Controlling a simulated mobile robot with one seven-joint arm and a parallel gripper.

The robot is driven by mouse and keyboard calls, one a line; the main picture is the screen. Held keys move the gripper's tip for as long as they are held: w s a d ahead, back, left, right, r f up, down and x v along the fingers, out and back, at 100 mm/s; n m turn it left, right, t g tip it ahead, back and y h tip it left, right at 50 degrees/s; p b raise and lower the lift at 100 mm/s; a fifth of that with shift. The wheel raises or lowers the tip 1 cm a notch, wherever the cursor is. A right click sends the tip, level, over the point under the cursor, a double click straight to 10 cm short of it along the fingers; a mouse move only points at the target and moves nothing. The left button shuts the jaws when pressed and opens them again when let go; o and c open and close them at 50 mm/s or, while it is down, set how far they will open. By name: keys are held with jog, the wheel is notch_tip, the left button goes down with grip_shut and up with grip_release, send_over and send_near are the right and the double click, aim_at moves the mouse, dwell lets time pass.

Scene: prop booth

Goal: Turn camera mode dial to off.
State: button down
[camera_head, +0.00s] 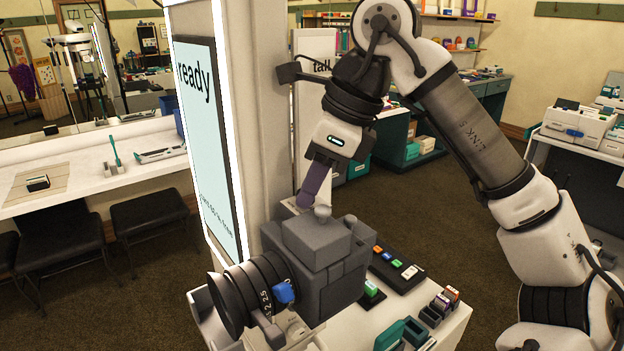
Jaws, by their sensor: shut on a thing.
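The dark grey camera (335,285) sits on the white counter in the middle of the view, its ringed lens (245,292) pointing to the lower left. A small grey knob (323,213) stands on the camera's top, and I take it to be the mode dial. My gripper (311,203) reaches down from above with its narrow purplish fingers at this knob, shut on it. The fingertips partly cover the knob, and its markings are too small to read. A second raised knob (351,219) shows on the camera's top to the right. A blue part (284,292) sits beside the lens.
A tall white column with a lit "ready" screen (208,120) stands close at the left. A black button panel (396,268), small coloured items (445,302) and a teal holder (400,333) lie on the counter right of the camera. Dark stools (68,240) stand at the left.

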dwell(0.3)
jog(key=c, duration=1.2)
grip_release()
jog(key=shift+c, duration=0.2)
jog(key=shift+f, duration=0.1)
